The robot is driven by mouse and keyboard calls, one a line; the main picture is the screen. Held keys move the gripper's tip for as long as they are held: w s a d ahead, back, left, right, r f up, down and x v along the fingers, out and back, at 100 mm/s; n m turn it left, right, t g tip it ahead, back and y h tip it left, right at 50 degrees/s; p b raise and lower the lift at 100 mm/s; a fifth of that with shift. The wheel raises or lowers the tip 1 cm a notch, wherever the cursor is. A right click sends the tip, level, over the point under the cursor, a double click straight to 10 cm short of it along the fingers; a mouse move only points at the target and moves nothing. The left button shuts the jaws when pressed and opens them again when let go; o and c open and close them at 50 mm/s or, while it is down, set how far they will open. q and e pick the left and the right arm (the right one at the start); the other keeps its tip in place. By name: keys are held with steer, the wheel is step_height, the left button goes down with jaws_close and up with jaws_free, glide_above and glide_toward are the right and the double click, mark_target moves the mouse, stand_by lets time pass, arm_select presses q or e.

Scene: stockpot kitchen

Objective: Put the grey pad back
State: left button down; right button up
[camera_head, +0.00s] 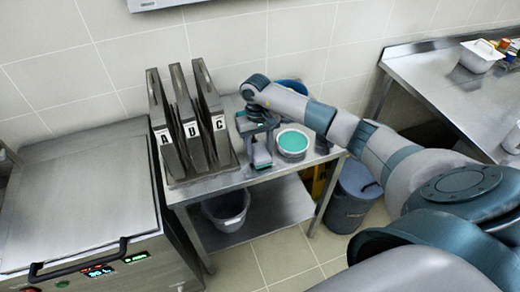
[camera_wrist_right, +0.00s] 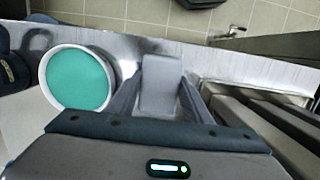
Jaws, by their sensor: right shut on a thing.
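The grey pad (camera_wrist_right: 160,82) sits between the two fingers of my right gripper (camera_wrist_right: 160,100) in the right wrist view. My right gripper is shut on it. In the head view my right gripper (camera_head: 259,135) points down over the small steel table, between the rack of boards and a round tub. The pad's lower end (camera_head: 262,157) shows below the fingers. I cannot tell whether it touches the table top. My left gripper is not in view.
A white tub with teal contents (camera_head: 293,142) stands close beside the gripper. A grey bin (camera_head: 227,208) is on the lower shelf, and a lidded bucket (camera_head: 352,196) stands on the floor.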

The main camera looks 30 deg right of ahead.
mark_target(258, 148)
steer(key=shift+f, duration=0.3)
steer(key=o, duration=1)
steer(key=shift+w+d+r+b, duration=0.1)
steer(key=shift+w+r+b, duration=0.05)
steer(key=shift+r+b, duration=0.5)
step_height(258, 148, up, 11)
steer(key=w+b, duration=0.1)
steer(key=b, duration=0.3)
steer(key=shift+w+d+f+b, duration=0.15)
steer(key=shift+w+f+b, duration=0.05)
steer(key=shift+b, duration=0.15)
steer(key=shift+s+f, duration=0.1)
